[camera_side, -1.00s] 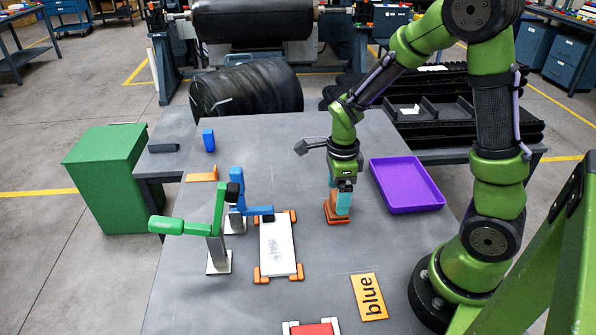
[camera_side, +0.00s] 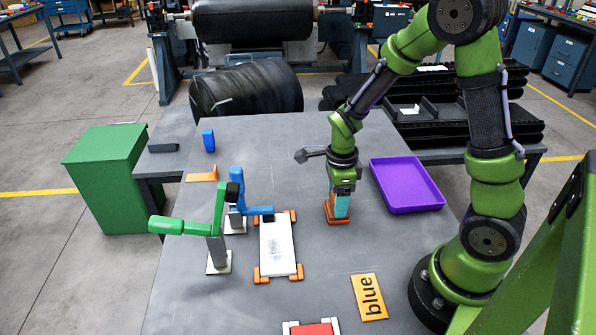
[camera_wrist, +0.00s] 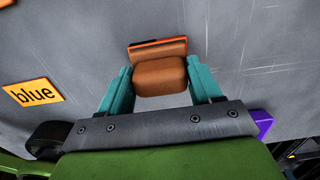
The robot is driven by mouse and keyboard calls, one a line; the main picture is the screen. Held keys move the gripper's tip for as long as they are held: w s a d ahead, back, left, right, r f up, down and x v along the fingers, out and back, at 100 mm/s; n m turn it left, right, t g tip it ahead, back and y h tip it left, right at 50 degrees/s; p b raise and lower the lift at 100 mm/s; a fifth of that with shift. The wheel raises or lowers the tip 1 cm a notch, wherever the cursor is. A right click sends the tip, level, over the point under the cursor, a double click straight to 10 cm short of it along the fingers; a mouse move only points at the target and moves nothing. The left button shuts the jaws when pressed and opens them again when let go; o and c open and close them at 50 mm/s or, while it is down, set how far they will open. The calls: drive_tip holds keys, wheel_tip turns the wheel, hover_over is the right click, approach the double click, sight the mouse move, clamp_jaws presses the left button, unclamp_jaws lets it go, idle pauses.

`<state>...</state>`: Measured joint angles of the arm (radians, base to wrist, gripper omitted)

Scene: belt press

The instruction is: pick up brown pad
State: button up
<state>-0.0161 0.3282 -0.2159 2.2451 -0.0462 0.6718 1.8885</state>
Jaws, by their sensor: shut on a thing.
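The brown pad (camera_wrist: 160,77) is a rounded brown block between the two teal fingers of my gripper (camera_wrist: 161,88) in the wrist view. My gripper is shut on it. An orange edge (camera_wrist: 158,44) shows just beyond the pad in the wrist view. In the side view my gripper (camera_side: 338,210) points down at the orange-brown base (camera_side: 335,219) on the grey table, left of the purple tray. The fingers hide most of the pad there, and I cannot tell whether it is clear of its base.
A purple tray (camera_side: 406,184) lies right of my gripper. A white plate (camera_side: 278,247) with orange corners lies left, beside green (camera_side: 180,226) and blue (camera_side: 238,192) levers. An orange "blue" sign (camera_side: 369,297) lies in front. A red block (camera_side: 312,330) is at the front edge.

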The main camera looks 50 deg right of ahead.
drive_tip(key=shift+r, duration=0.15)
wheel_tip(320, 180, up, 10)
drive_tip(key=shift+f, duration=0.1)
idle(0.3)
drive_tip(key=o, duration=0.5)
drive_tip(key=shift+a, duration=0.1)
drive_tip(key=shift+c, duration=1.2)
drive_tip(key=a+n, duration=1.8)
drive_tip(key=a, duration=0.4)
drive_tip(key=shift+s+f, duration=0.25)
drive_tip(key=shift+f, duration=0.7)
drive_tip(key=shift+s+f, duration=0.2)
drive_tip(key=shift+f, duration=0.7)
